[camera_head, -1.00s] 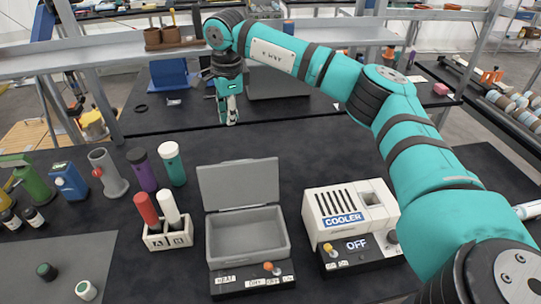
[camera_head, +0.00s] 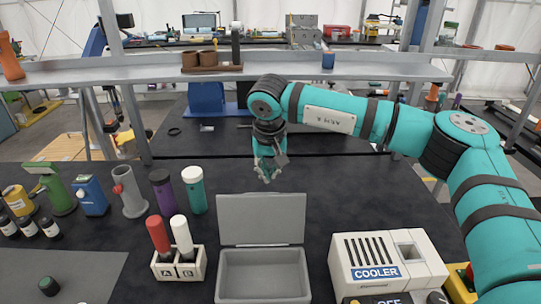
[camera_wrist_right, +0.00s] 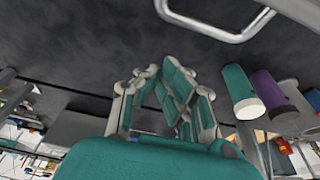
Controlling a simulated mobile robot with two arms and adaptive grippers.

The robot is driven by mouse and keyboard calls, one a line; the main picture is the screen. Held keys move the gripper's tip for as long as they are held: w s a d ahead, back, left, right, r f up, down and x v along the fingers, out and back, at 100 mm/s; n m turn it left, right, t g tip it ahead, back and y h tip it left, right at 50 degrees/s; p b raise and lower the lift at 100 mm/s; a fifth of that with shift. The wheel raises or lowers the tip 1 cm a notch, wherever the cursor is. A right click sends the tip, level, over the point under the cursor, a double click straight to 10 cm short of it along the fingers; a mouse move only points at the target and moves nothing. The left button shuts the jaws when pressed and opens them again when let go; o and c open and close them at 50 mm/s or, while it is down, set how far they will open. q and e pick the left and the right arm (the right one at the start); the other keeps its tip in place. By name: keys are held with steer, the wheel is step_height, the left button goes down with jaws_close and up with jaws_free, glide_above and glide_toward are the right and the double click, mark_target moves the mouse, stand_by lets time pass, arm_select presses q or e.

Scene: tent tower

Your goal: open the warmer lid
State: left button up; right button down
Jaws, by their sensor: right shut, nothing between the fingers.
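The warmer (camera_head: 262,283) is an open grey box at the front middle of the black table in the head view. Its lid (camera_head: 262,220) stands upright at the back edge, so the empty grey inside shows. My right gripper (camera_head: 268,174) is behind and above the lid, apart from it, pointing down with nothing held. In the right wrist view its teal fingers (camera_wrist_right: 172,75) are together. A silver bar handle (camera_wrist_right: 222,36) shows at the top of that view; I cannot tell for sure whether it belongs to the lid. My left gripper is out of view.
A white cooler (camera_head: 385,262) stands right of the warmer. A holder (camera_head: 178,266) with a red and a white tube stands left of it. Green (camera_head: 195,192) and purple (camera_head: 161,193) bottles are behind the holder. A metal shelf (camera_head: 380,72) crosses the back.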

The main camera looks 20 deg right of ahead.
mark_target(262, 215)
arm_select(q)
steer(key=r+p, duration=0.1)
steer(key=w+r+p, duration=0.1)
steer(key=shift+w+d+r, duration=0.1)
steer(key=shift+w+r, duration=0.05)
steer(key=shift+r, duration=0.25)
arm_select(e)
steer(key=s, duration=0.1)
steer(key=s+f, duration=0.1)
steer(key=shift+s+a+f, duration=0.2)
steer(key=shift+s+a, duration=0.15)
steer(key=shift+a, duration=0.05)
steer(key=shift+s+a+r+b, duration=0.2)
steer(key=shift+s+r+b, duration=0.1)
steer(key=shift+s+b, duration=0.2)
steer(key=shift+s+a+r+b, duration=0.15)
steer(key=shift+s+r+b, duration=0.2)
steer(key=shift+s, duration=0.2)
steer(key=shift+s+r, duration=0.1)
steer(key=shift+r, duration=0.05)
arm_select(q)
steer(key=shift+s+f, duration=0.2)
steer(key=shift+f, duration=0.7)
